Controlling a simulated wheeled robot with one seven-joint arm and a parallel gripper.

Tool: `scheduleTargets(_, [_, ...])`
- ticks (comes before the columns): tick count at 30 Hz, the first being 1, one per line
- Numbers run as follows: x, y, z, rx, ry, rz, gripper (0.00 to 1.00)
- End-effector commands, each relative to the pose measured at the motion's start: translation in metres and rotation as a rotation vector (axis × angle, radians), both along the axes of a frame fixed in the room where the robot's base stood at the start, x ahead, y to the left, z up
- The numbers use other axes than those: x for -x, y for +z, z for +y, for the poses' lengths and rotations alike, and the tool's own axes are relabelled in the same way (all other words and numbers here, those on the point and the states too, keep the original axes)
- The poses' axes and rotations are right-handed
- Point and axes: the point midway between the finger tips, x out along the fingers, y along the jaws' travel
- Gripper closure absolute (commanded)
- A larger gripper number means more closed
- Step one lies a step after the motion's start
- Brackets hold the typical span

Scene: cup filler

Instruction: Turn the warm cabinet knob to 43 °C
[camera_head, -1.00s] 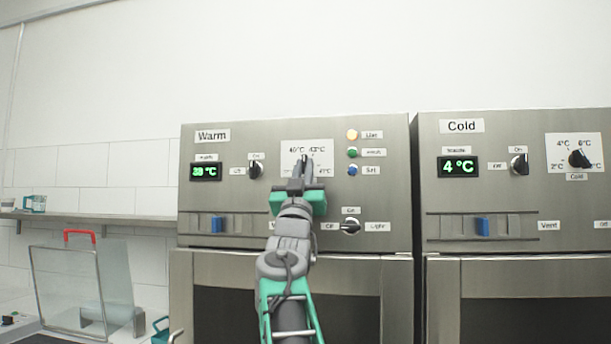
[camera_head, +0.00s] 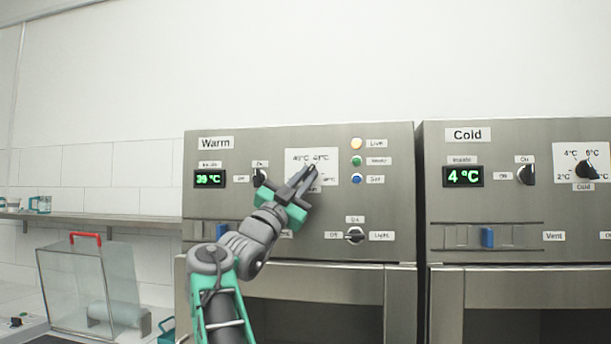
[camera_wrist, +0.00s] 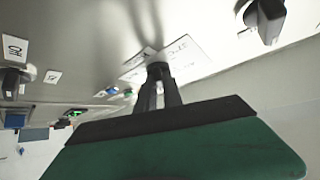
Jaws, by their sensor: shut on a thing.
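The warm cabinet (camera_head: 215,265) fills the middle of the head view, with a "Warm" label and a green display (camera_head: 209,179) that appears to read 39 °C. Its white dial plate (camera_head: 329,156) carries temperature marks, among them one that looks like 43 °C at the top. My gripper (camera_head: 309,172) is shut on the warm knob in front of this plate and mostly hides it. In the wrist view, the dark knob (camera_wrist: 157,70) sits between my fingertips (camera_wrist: 158,78). The fingers lean up and to the right in the head view. I cannot read the knob's pointer.
Yellow, green and blue buttons (camera_head: 357,161) sit right of the dial. A small switch (camera_head: 260,177) is to its left and a light switch (camera_head: 355,235) below. The cold cabinet (camera_head: 500,215) stands to the right. A shelf and glass box (camera_head: 90,285) are at left.

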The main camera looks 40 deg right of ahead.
Motion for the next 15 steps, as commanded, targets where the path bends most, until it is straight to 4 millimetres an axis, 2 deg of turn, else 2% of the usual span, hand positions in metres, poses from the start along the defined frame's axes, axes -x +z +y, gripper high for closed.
scheduleTargets(9, [0.0008,0.0031,0.0009,0.003,0.003,-0.004,1.00])
scheduleTargets(10, [0.0009,0.0032,0.0009,0.003,0.003,-0.004,0.88])
scheduleTargets(15, [0.0006,0.0025,0.0009,0.002,0.003,-0.003,0.74])
